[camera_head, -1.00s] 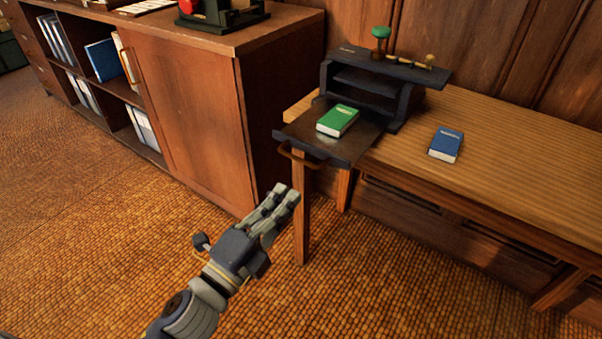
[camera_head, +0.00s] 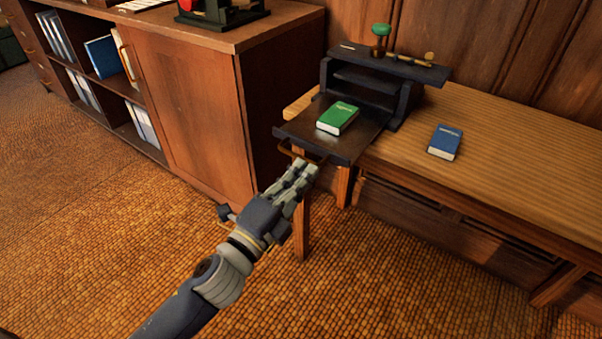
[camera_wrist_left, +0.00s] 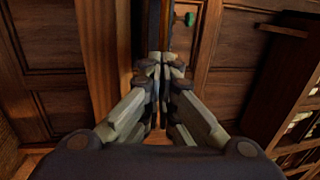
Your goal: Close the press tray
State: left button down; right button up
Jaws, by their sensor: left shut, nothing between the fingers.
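The dark press (camera_head: 372,88) stands on the wooden table, with a green knob on top. Its tray (camera_head: 345,143) is pulled out toward me over the table's left end. A green book (camera_head: 338,118) lies on the tray. A brass handle (camera_head: 290,152) is at the tray's front edge. My left gripper (camera_head: 306,172) is shut and empty, with its fingertips just below and in front of the handle. I cannot tell whether they touch it. In the left wrist view the closed fingers (camera_wrist_left: 163,66) meet in the middle. My right gripper is not in view.
A blue book (camera_head: 445,142) lies on the table (camera_head: 520,160) right of the press. A wooden cabinet (camera_head: 190,110) with shelved binders stands at the left. The woven floor in front is clear.

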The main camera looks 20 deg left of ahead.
pick_arm(q)
jog(key=p, duration=0.2)
send_near(349, 126)
notch_tip(349, 126, up, 2)
jog(key=shift+w, duration=0.15)
jog(key=x, duration=0.3)
jog(key=f+b+x, duration=0.1)
jog(key=x, duration=0.4)
jog(key=shift+w+d+f, duration=0.2)
jog(key=shift+w+f, duration=0.15)
jog(key=shift+w, duration=0.1)
jog(key=shift+w+d, duration=0.1)
jog(key=shift+w, duration=0.3)
jog(key=shift+r, duration=0.2)
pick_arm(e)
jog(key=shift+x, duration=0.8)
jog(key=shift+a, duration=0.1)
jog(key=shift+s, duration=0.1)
